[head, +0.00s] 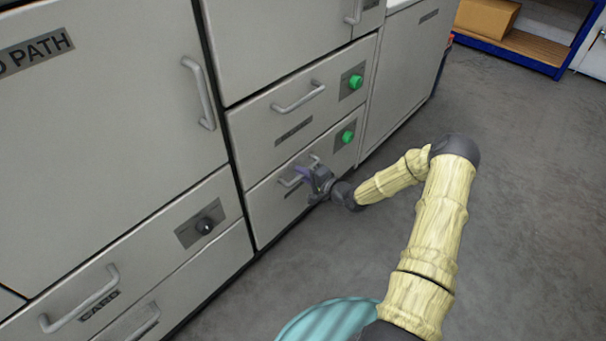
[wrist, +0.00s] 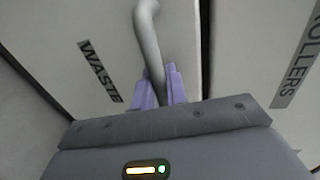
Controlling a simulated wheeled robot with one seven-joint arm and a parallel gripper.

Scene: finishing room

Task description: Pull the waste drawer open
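The waste drawer (head: 268,207) is the low drawer front in the middle of the head view. It looks closed, flush with the drawer above. Its WASTE label (wrist: 100,72) reads clearly in the wrist view. Its grey bar handle (wrist: 148,35) runs down between the purple fingers of my gripper (wrist: 161,88). The fingers sit close against the handle on both sides and look shut on it. In the head view my gripper (head: 312,182) is at this handle (head: 290,182) and hides part of it.
The rollers drawer (head: 250,128) is directly above, with its label (wrist: 297,62) in the wrist view. Green knobs (head: 355,82) (head: 348,137) sit beside the handles. Grey floor (head: 510,200) is clear to the right.

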